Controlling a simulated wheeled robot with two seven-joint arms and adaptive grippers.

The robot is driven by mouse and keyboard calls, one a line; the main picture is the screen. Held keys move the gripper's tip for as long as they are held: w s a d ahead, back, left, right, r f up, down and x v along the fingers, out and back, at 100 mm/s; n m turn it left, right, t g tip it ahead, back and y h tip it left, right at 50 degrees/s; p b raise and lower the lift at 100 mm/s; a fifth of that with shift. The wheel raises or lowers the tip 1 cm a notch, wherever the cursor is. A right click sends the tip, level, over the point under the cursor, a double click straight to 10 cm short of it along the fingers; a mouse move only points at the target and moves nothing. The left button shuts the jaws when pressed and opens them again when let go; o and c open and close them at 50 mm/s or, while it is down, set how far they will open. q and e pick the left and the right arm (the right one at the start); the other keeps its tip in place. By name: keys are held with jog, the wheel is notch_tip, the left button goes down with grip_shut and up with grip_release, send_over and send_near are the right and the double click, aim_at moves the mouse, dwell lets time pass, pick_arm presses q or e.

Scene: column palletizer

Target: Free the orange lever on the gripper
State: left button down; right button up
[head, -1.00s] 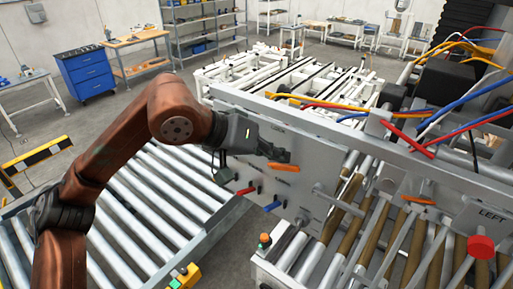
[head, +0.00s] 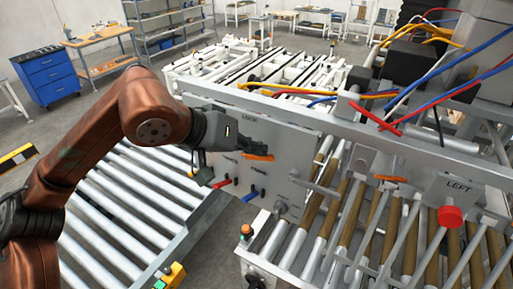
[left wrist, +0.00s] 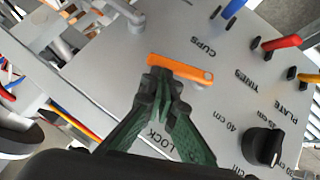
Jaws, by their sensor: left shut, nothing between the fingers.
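The orange lever (head: 257,157) lies on the grey panel of the machine's gripper, near the word LOCK. It also shows in the left wrist view (left wrist: 190,72), lying across my fingertips with a round pivot at its right end. My left gripper (head: 264,149) comes in from the left and is shut, with its tips at the lever. In the left wrist view the shut fingers (left wrist: 166,80) are at the lever's near edge, with nothing between them. I cannot tell whether they touch it. My right gripper is not in view.
A red lever (head: 221,183) and a blue lever (head: 249,196) sit below on the panel. A black knob (left wrist: 263,147) is beside my fingers. A second orange lever (head: 391,178) and a red knob (head: 450,216) are to the right. A roller conveyor (head: 135,205) runs below my arm.

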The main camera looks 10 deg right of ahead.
pick_arm(q)
jog(key=shift+r, duration=0.1)
jog(key=r+p, duration=0.2)
jog(key=r, duration=0.1)
jog(key=w+a+r+p, duration=0.1)
jog(key=shift+r, duration=0.15)
jog(key=b+v, duration=0.3)
jog(key=v, duration=0.6)
jog(key=shift+s+a, duration=0.2)
jog(key=shift+s, duration=0.2)
